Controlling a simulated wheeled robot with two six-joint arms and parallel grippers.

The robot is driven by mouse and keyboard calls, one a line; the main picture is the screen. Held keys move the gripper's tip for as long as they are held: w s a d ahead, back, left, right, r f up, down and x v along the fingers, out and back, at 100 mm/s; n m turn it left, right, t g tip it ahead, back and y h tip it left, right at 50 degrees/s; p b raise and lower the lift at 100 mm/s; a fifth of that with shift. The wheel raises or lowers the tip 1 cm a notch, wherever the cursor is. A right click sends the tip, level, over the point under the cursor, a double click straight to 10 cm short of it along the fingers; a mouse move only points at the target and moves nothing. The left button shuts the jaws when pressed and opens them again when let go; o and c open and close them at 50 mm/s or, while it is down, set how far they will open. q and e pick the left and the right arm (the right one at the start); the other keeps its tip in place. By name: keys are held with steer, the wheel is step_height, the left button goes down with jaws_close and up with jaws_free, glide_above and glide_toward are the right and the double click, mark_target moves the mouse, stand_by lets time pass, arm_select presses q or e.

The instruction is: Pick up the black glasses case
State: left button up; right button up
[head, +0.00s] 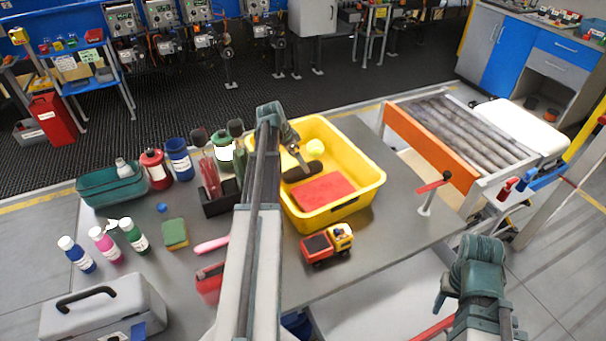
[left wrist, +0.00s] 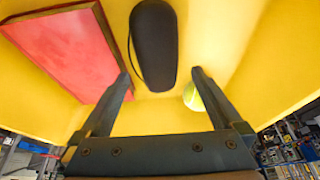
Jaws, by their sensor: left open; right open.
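The black glasses case (left wrist: 154,42) lies in the yellow crate (head: 345,200). In the head view the case (head: 303,172) is dark, at the crate's left part, beside a red book-like block (head: 322,191). My left gripper (left wrist: 161,76) is open above the crate, its fingers on either side of the near part of the case in the left wrist view; I cannot tell whether they touch it. In the head view the left arm hides part of the crate's left side. My right gripper (head: 446,292) is open and empty at the lower right, away from the table.
In the crate, a yellow-green ball (head: 315,147) lies beyond the case. A toy truck (head: 327,244) stands before the crate. Bottles, a pen holder (head: 218,200), a sponge (head: 174,234) and a grey toolbox (head: 103,310) fill the left table. A roller conveyor (head: 430,140) stands right.

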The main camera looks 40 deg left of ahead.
mark_target(301, 169)
arm_select(q)
steer(key=b+x, duration=0.2)
steer(key=x, duration=0.1)
steer(key=b+x, duration=0.1)
steer(key=b, duration=0.1)
steer(key=shift+s+f, duration=0.25)
steer(key=shift+f, duration=0.3)
arm_select(e)
step_height(301, 169, down, 5)
steer(key=shift+r, duration=0.1)
arm_select(q)
steer(key=shift+r, duration=0.1)
arm_select(e)
steer(key=shift+r, duration=0.1)
arm_select(q)
steer(key=c, duration=1.3)
steer(key=shift+r, duration=0.1)
arm_select(e)
steer(key=shift+r, duration=0.1)
